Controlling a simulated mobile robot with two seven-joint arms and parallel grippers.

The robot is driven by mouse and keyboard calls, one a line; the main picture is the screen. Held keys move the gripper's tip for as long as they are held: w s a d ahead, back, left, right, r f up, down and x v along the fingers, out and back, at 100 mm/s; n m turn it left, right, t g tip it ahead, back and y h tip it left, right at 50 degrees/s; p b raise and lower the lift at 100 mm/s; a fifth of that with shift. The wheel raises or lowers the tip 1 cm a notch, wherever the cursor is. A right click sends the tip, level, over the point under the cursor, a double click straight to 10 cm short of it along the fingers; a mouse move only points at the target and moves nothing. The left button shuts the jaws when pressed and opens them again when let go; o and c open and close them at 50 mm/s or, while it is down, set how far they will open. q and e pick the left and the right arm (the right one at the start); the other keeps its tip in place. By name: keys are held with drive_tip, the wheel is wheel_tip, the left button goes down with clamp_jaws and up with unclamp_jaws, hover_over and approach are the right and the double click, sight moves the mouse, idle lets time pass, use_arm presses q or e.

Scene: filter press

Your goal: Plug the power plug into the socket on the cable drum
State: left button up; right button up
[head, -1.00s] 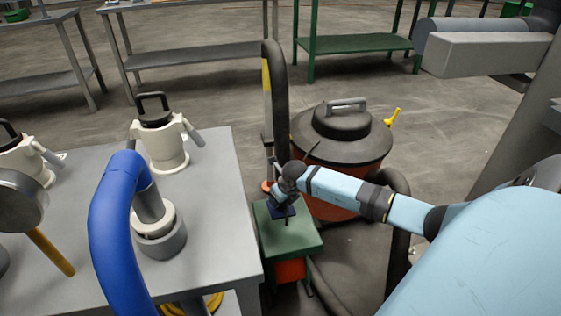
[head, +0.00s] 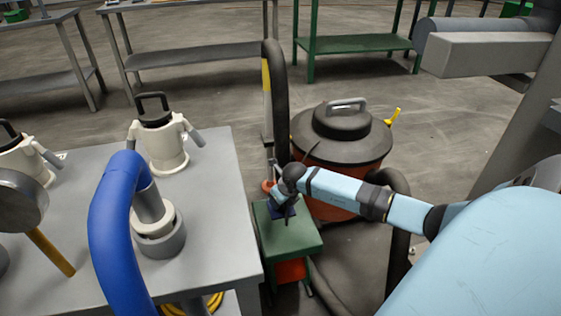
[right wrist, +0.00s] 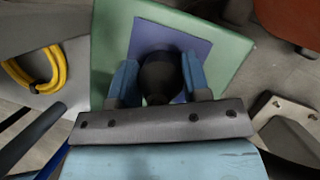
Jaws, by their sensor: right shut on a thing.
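My right gripper (head: 281,197) is low over a small green stand and is shut on a black rounded thing, which looks like the power plug (right wrist: 160,76). In the right wrist view the two blue fingers (right wrist: 158,66) lie on either side of it. Its far end and prongs are hidden. A dark blue pad (right wrist: 186,42) on the stand lies below it. I cannot tell whether the plug touches the pad. I cannot make out the cable drum or its socket for sure. My left gripper is not in view.
The green stand (head: 299,240) stands between the grey table (head: 215,240) and an orange drum-shaped vacuum (head: 375,150) with a black lid. A dark upright hose (head: 278,90) rises behind the stand. A yellow coil (right wrist: 48,72) lies beside it, low down.

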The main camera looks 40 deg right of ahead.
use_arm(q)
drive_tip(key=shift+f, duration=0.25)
use_arm(e)
drive_tip(key=shift+f, duration=0.3)
drive_tip(key=o, duration=0.9)
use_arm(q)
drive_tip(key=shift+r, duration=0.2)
use_arm(e)
drive_tip(key=shift+o, duration=0.2)
use_arm(q)
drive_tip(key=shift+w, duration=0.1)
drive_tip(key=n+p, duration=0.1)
drive_tip(key=p, duration=0.1)
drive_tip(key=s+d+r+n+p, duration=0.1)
drive_tip(key=p, duration=0.1)
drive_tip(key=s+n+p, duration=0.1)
drive_tip(key=p, duration=0.1)
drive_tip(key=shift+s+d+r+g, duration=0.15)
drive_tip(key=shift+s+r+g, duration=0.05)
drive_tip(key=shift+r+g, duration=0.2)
use_arm(e)
drive_tip(key=v, duration=1.4)
drive_tip(key=shift+f, duration=0.1)
